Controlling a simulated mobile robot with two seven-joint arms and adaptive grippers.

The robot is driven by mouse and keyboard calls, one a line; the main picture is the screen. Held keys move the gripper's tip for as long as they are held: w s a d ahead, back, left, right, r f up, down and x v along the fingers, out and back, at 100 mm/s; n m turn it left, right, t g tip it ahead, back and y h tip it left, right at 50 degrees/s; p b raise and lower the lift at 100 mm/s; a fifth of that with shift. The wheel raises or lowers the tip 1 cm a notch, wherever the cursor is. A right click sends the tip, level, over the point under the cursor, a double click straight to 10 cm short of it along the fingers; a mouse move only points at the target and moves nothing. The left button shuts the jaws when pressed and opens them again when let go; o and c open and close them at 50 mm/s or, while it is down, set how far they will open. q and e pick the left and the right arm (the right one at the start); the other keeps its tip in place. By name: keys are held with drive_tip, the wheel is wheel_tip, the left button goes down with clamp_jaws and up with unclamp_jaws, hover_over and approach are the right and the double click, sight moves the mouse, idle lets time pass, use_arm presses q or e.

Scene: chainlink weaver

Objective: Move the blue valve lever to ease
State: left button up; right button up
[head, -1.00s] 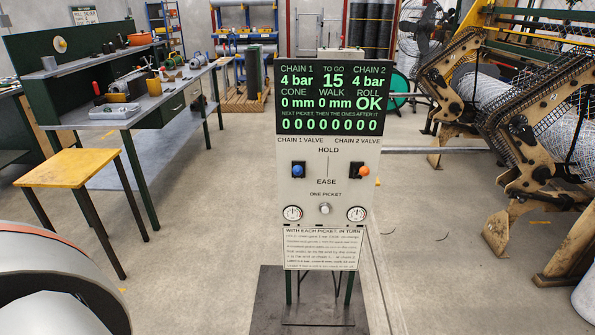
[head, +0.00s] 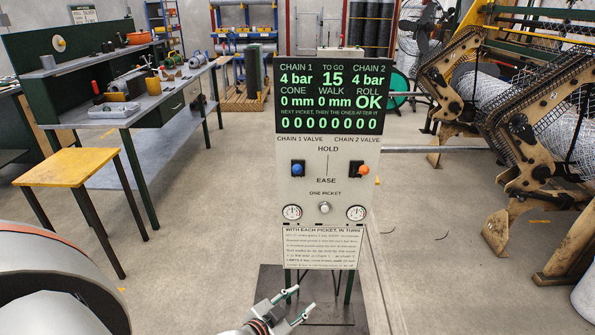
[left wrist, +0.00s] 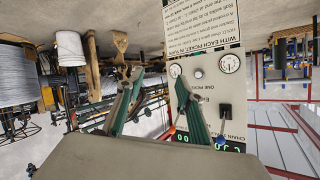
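The blue valve lever (head: 298,170) is on the left of the white panel (head: 328,202), under "CHAIN 1 VALVE" and between the HOLD and EASE labels. In the upside-down left wrist view, its blue knob (left wrist: 220,142) shows beyond its black mount, on the side away from the gauges. The orange valve lever (head: 363,170) is on the panel's right. My left gripper (head: 305,297) is open and empty, low in front of the panel's stand and well below the blue lever. Its spread fingers (left wrist: 160,76) show in the left wrist view. My right gripper is not in view.
The display (head: 331,95) reads 4 bar for both chains. Two gauges and a "one picket" button (head: 325,208) are below the levers, above an instruction sheet (head: 321,248). A yellow-topped table (head: 68,166) stands left, machinery right. Floor around the stand is clear.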

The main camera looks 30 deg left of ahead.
sight(297, 170)
use_arm(q)
drive_tip(key=w+a+r+n+t+y, duration=0.1)
drive_tip(key=w+a+r+t+y, duration=0.1)
drive_tip(key=w+a+r, duration=0.85)
drive_tip(key=w+a+r+t+y, duration=0.2)
drive_tip(key=w+a+r, duration=0.5)
drive_tip(key=r, duration=0.6)
drive_tip(key=shift+w+a+f+b, duration=0.15)
drive_tip(key=shift+w+b, duration=0.2)
drive_tip(key=shift+w, duration=1.9)
drive_tip(key=shift+w+d+f+b, duration=0.1)
drive_tip(key=shift+w+b, duration=0.2)
drive_tip(key=shift+w, duration=1.9)
clamp_jaws()
